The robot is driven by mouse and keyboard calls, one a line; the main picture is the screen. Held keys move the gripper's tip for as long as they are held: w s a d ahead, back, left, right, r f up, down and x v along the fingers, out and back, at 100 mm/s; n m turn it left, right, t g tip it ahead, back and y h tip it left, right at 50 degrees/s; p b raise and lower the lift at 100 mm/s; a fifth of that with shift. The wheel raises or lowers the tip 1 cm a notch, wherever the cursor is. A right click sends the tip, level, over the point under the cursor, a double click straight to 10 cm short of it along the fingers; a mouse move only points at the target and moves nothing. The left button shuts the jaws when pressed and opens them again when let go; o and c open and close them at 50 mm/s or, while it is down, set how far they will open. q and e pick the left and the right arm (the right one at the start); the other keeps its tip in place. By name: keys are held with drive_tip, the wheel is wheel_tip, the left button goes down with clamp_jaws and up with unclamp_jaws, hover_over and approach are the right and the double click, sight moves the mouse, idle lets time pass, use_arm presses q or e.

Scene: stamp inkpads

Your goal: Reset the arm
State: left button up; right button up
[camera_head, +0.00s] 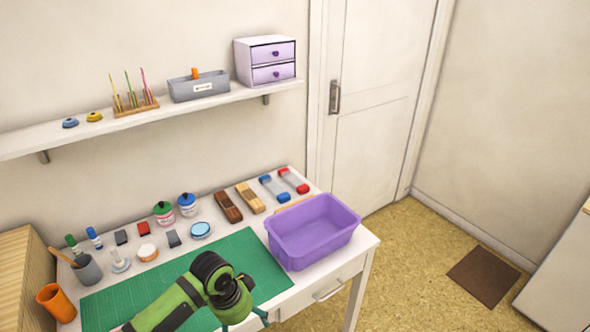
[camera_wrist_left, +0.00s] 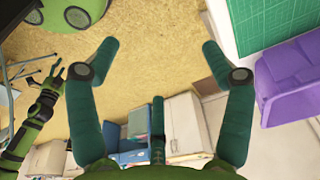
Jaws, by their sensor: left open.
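My left arm (camera_head: 180,302) reaches in from the bottom over the green cutting mat (camera_head: 245,255). My left gripper (camera_head: 245,321) is at the mat's front edge, in front of the purple bin (camera_head: 315,235), and its tips are partly cut off by the frame. In the left wrist view my left gripper (camera_wrist_left: 157,47) is spread open with nothing between its fingers, over the tan floor (camera_wrist_left: 160,60). The purple bin (camera_wrist_left: 290,85) and mat (camera_wrist_left: 262,25) lie to its right there. My right gripper (camera_wrist_left: 70,72) shows small at the left of that view, its fingers apart and empty.
Inkpads, stamps and jars, such as a blue-topped pad (camera_head: 201,230), line the back of the white desk (camera_head: 355,262). An orange cup (camera_head: 56,302) stands at left. A shelf (camera_head: 200,106) hangs above. The floor right of the desk is open.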

use_arm(q)
drive_tip(key=s+a+f+n+t+b, duration=0.15)
drive_tip(key=s+a+f+n, duration=0.35)
drive_tip(key=f, duration=1)
drive_tip(key=s+a+f+n+b, duration=0.25)
drive_tip(key=s+f, duration=0.35)
drive_tip(key=f, duration=0.9)
drive_tip(key=s+a+f+b, duration=0.1)
drive_tip(key=s+f, duration=0.3)
drive_tip(key=s, duration=0.5)
drive_tip(key=s+a+f+n+g+y+b, duration=0.1)
drive_tip(key=s+f, duration=0.4)
drive_tip(key=s, duration=0.4)
drive_tip(key=s+a+f+n+y+b, duration=0.1)
drive_tip(key=s+f, duration=0.3)
drive_tip(key=s, duration=0.5)
drive_tip(key=shift+a+f, duration=0.15)
drive_tip(key=shift+f, duration=0.1)
use_arm(e)
wheel_tip(320, 180, down, 8)
drive_tip(key=shift+s+a, duration=0.1)
